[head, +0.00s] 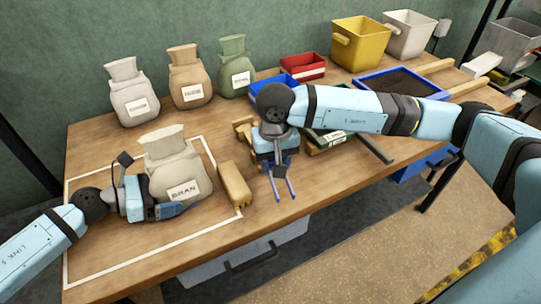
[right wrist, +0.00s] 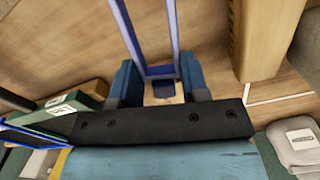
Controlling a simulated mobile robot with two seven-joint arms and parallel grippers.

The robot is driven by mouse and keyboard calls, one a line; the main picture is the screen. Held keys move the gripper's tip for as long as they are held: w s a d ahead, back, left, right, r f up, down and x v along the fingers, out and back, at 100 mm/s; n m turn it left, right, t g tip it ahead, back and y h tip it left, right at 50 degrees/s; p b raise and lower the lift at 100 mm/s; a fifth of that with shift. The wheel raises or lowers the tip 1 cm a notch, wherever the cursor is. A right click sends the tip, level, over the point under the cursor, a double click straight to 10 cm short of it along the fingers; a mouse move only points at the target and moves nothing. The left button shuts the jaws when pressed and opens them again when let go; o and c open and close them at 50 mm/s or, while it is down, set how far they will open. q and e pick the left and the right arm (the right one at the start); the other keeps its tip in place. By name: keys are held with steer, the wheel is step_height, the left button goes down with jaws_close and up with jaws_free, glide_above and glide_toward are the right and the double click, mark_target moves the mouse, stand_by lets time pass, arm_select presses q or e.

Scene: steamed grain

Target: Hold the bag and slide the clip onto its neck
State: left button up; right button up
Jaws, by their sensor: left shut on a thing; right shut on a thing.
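The cream bag labelled BRAN (head: 178,172) stands inside the white outline on the bench, its neck (head: 163,141) upright. My left gripper (head: 172,211) is shut on the lower front of the bag; its fingertips are partly hard to make out. The clip (head: 284,188) is a blue fork with two long prongs. My right gripper (head: 277,163) is shut on its closed end, to the right of the bag and apart from it. In the right wrist view the clip (right wrist: 162,72) sits between the fingers (right wrist: 162,90), its prongs pointing away.
A wooden block (head: 235,184) stands between the bag and the clip; it also shows in the right wrist view (right wrist: 262,38). White (head: 133,95), tan (head: 189,80) and green (head: 235,70) bags stand behind. A green box (head: 330,138) lies right of my right gripper.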

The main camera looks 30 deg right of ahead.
mark_target(191, 145)
steer(key=w+a+r+m, duration=0.2)
steer(key=w+r+m, duration=0.1)
steer(key=r+m, duration=0.5)
steer(key=w+a+r+m, duration=0.3)
steer(key=r+m, duration=0.4)
steer(key=r, duration=0.1)
steer(key=f, duration=0.1)
steer(key=a+f, duration=0.2)
steer(key=f, duration=0.1)
steer(key=shift+w+a, duration=0.1)
steer(key=shift+a, duration=4.65)
stand_by(1.2)
